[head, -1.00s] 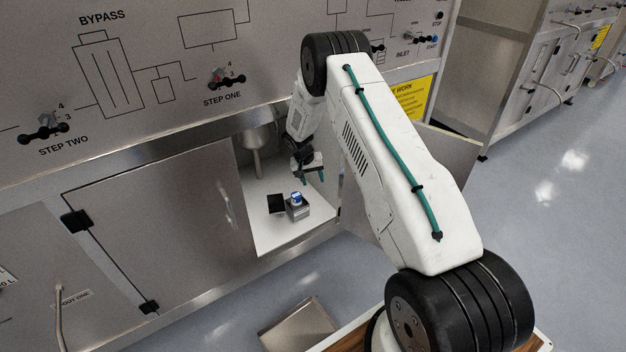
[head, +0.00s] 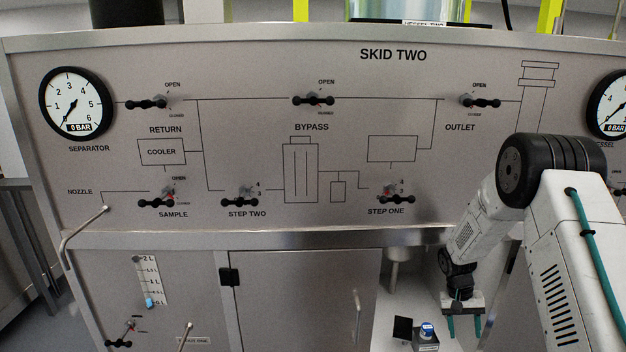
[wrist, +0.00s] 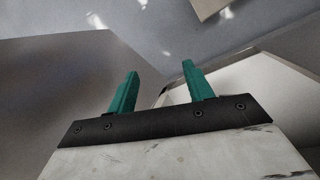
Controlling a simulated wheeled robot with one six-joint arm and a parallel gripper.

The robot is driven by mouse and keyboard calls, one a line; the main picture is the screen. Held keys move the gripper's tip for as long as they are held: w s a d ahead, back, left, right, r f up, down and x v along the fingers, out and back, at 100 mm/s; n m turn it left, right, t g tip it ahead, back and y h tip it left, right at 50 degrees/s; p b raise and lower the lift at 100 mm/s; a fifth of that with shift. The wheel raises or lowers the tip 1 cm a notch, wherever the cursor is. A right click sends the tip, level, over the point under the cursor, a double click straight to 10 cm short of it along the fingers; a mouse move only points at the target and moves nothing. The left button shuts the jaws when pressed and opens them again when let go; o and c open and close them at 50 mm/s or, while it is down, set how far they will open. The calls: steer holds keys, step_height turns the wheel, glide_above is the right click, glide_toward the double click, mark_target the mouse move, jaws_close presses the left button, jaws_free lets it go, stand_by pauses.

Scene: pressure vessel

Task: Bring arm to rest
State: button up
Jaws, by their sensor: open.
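My gripper (head: 465,325) hangs from my white arm at the lower right of the head view, in front of the open cabinet bay. Its two teal fingers point down and stand apart, with nothing between them. In the wrist view my gripper (wrist: 156,85) also shows open and empty, with grey panels and the floor beyond. A small grey block with a blue-and-white top (head: 427,335) sits in the bay to the left of the fingers, apart from them.
The skid panel (head: 330,130) with several black valve handles stands behind my arm. A dark square (head: 402,328) lies beside the block. A closed cabinet door (head: 300,295) is left of the bay. A bent nozzle pipe (head: 85,226) sticks out at far left.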

steer(key=s+a+r+n, duration=0.1)
steer(key=s+a+r, duration=0.2)
steer(key=s+r, duration=0.3)
steer(key=s+a+r+y, duration=0.1)
steer(key=s+a+r, duration=0.15)
steer(key=r, duration=0.65)
steer(key=s+a+r+n, duration=0.1)
steer(key=s+a+r, duration=0.1)
steer(key=s+r, duration=0.4)
steer(key=s+a+r+n+t, duration=0.1)
steer(key=s+a+r, duration=0.3)
steer(key=s+r, duration=0.4)
steer(key=s+a+r+t+y, duration=0.1)
steer(key=s+a+r+t, duration=0.2)
steer(key=s, duration=1.1)
step_height(320, 180, up, 5)
steer(key=shift+a+r+n+t, duration=0.1)
steer(key=shift+a+n+t, duration=0.3)
steer(key=shift+a, duration=0.55)
